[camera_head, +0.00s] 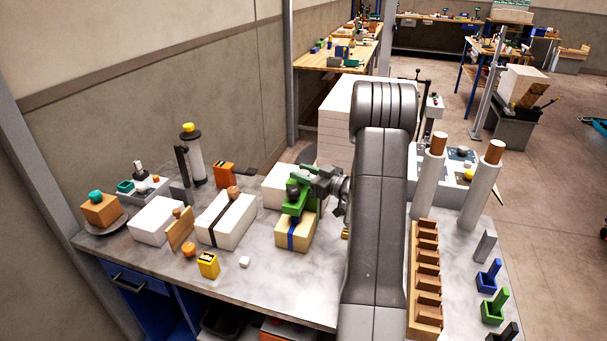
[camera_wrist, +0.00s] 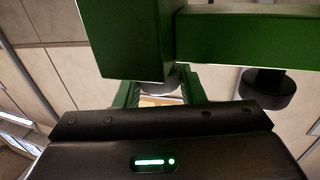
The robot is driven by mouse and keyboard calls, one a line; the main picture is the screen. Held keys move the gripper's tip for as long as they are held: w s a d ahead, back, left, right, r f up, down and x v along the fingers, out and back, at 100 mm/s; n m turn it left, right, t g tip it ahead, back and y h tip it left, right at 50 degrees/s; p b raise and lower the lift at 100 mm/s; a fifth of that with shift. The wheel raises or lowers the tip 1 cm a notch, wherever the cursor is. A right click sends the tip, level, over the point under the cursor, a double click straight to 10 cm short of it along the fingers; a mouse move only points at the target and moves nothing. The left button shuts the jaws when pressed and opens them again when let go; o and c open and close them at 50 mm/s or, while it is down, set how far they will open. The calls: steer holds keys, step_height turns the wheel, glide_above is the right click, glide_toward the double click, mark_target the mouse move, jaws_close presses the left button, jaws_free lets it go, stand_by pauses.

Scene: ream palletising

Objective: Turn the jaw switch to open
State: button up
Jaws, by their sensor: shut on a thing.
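My gripper (camera_head: 318,184) is at the end of my arm, above the table. It is shut on a green thing (camera_head: 296,193) with angular parts, right above a cream block with a blue band (camera_head: 294,233). I cannot tell if the green thing touches the block. The wrist view shows a large green bar (camera_wrist: 245,38) close up, with a dark round part (camera_wrist: 266,88) below it; the grip itself is mostly hidden. A grey panel with small knobs (camera_head: 459,162) stands right of my arm. I cannot tell which part is the jaw switch.
White wrapped blocks (camera_head: 226,219) stand left on the marble-look table (camera_head: 262,284), near a small yellow box (camera_head: 208,265) and an orange knob (camera_head: 188,249). Tall white rolls (camera_head: 481,186) and a wooden compartment rack (camera_head: 426,285) are right of my arm. A white stack (camera_head: 338,115) stands behind.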

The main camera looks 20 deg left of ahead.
steer(key=shift+g, duration=0.3)
steer(key=n+g+b, duration=0.1)
steer(key=n+g, duration=0.2)
steer(key=g, duration=0.1)
steer(key=shift+w+d+f, duration=0.1)
steer(key=n+g+h, duration=0.1)
steer(key=n+g, duration=0.1)
steer(key=g, duration=0.2)
steer(key=n+g+h+b, duration=0.1)
steer(key=n+g, duration=0.2)
steer(key=g, duration=0.1)
steer(key=shift+n+b, duration=0.3)
steer(key=shift+g, duration=0.3)
steer(key=o, duration=1)
steer(key=b+v, duration=0.1)
steer(key=v, duration=0.6)
steer(key=shift+w+d+b, duration=0.1)
steer(key=shift+d+b, duration=0.05)
steer(key=shift+b, duration=0.25)
